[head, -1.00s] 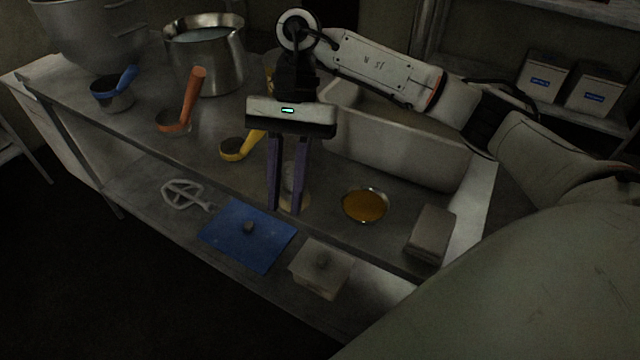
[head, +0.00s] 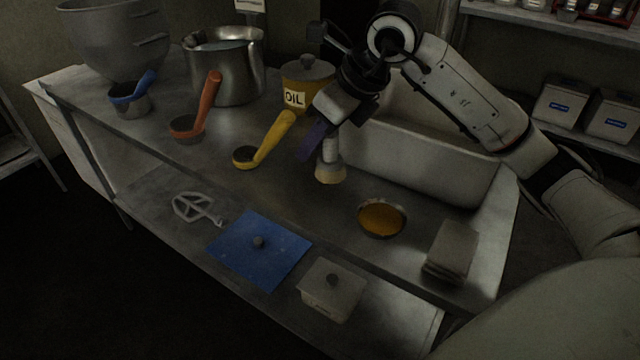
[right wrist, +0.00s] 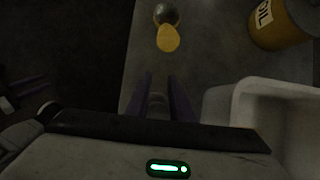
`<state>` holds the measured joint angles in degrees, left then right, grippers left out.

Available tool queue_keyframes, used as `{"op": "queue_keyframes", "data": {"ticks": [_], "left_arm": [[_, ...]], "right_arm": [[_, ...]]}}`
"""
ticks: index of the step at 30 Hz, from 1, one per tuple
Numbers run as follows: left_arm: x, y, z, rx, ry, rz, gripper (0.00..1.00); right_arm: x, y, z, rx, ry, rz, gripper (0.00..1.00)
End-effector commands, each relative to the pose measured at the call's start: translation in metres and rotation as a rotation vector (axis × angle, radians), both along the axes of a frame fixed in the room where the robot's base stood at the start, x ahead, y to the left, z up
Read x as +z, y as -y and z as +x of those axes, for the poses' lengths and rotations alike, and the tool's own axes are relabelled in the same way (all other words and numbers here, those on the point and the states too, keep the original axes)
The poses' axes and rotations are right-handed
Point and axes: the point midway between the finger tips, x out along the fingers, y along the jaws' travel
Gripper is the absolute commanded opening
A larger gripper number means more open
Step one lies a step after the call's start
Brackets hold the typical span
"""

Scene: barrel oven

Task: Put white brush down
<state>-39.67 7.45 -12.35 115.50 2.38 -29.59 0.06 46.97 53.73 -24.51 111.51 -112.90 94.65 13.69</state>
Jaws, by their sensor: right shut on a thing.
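The white brush (head: 331,150) has a pale handle and light tan bristles pointing down. My right gripper (head: 315,145), with purple fingers, is shut on its handle and tilted. The brush is upright over the steel table (head: 290,210), in front of the sink; I cannot tell whether its bristles touch the surface. In the right wrist view the brush (right wrist: 157,103) shows dimly between the fingers, mostly hidden.
A yellow ladle (head: 272,140) lies left of the brush, and a yellow oil pot (head: 293,97) stands behind. A bowl of orange sauce (head: 382,218) and a grey block (head: 452,250) are at front right. The white sink (head: 415,160) is close on the right.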

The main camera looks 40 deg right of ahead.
Motion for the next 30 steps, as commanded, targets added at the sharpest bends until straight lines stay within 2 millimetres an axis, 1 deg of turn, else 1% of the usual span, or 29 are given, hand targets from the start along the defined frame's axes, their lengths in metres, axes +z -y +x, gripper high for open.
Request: {"op": "queue_keyframes", "data": {"ticks": [1,3,9,15,17,25,26,27,29,30], "left_arm": [[-0.002,0.000,0.001,0.000,0.001,-0.002,0.31],[-0.002,0.000,0.001,0.000,0.003,-0.002,0.31],[-0.002,0.001,0.003,0.001,0.006,-0.004,0.31],[-0.004,0.001,0.003,0.001,0.008,-0.006,0.31],[-0.004,0.001,0.003,0.001,0.008,-0.006,0.31],[-0.005,0.000,0.002,0.000,0.007,-0.004,0.31],[-0.005,0.000,0.002,0.000,0.006,-0.004,0.31],[-0.005,0.000,0.002,0.000,0.005,-0.003,0.31],[-0.005,0.000,0.001,0.000,0.003,-0.003,0.31],[-0.006,0.000,0.000,0.000,0.002,-0.003,0.31]], "right_arm": [[-0.012,0.001,-0.001,-0.001,-0.004,-0.001,0.00],[-0.022,0.000,-0.001,0.000,-0.002,0.000,0.00],[-0.036,0.000,0.000,0.001,0.000,0.000,0.00],[-0.064,0.000,-0.001,0.003,-0.002,0.001,0.00],[-0.067,0.000,0.000,0.003,0.000,0.001,0.00],[-0.068,0.000,0.000,0.003,0.001,0.000,0.00],[-0.068,0.000,0.000,0.003,0.000,-0.001,0.24],[-0.068,0.000,0.000,0.003,0.000,-0.001,0.31],[-0.068,0.000,0.000,0.003,0.000,-0.001,0.40],[-0.068,0.000,0.000,0.003,0.000,-0.001,0.40]]}}
